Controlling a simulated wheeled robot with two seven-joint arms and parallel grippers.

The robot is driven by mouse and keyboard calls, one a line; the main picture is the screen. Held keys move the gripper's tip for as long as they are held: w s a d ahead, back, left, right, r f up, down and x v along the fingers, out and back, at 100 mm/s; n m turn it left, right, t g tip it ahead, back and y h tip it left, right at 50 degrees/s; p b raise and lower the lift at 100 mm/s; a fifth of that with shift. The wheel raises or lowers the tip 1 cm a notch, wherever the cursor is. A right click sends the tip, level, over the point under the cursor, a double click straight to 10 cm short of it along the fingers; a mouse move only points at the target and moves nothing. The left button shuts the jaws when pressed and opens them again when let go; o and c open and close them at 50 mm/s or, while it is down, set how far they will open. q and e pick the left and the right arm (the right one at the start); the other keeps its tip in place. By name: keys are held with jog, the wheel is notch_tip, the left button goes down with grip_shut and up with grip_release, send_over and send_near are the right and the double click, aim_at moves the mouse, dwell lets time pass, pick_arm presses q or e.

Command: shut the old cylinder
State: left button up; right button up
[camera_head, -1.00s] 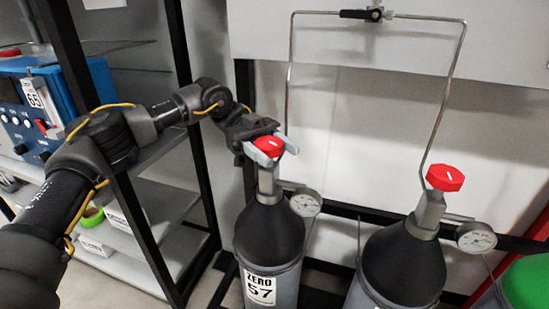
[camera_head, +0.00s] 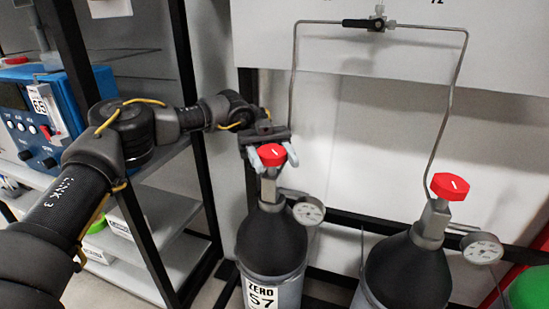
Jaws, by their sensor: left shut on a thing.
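A dark grey gas cylinder (camera_head: 270,243) labelled "ZERO 57" stands upright at the centre. On its valve sits a red knob (camera_head: 271,155) with a white mark. My left gripper (camera_head: 272,157) comes in from the left, with its grey fingers on either side of this knob, shut on it. A pressure gauge (camera_head: 308,211) is at the right of the valve. A second cylinder (camera_head: 408,271) stands to the right, with its own red knob (camera_head: 450,187) and gauge (camera_head: 482,248). Which cylinder is the old one cannot be told from a marking. My right gripper is out of view.
A thin metal pipe (camera_head: 294,80) with a small black-handled valve (camera_head: 362,23) runs above the cylinders along the white wall panel. A black-framed shelf (camera_head: 170,262) with a blue instrument (camera_head: 30,125) stands at the left. A green cylinder (camera_head: 530,290) is at the lower right.

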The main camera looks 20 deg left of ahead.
aim_at(275, 154)
pick_arm(q)
jog(key=o, duration=1)
jog(key=shift+c, duration=0.2)
jog(key=shift+r, duration=0.3)
notch_tip(275, 154, up, 3)
jog(key=shift+f, duration=0.2)
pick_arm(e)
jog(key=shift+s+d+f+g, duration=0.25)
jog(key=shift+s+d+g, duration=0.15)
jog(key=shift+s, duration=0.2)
pick_arm(q)
jog(key=s+d+r+p, duration=0.3)
jog(key=s+r, duration=0.6)
jog(key=s, duration=0.4)
jog(key=shift+s+d+r+p, duration=0.25)
jog(key=shift+s+r+p, duration=0.05)
jog(key=shift+r+p, duration=0.1)
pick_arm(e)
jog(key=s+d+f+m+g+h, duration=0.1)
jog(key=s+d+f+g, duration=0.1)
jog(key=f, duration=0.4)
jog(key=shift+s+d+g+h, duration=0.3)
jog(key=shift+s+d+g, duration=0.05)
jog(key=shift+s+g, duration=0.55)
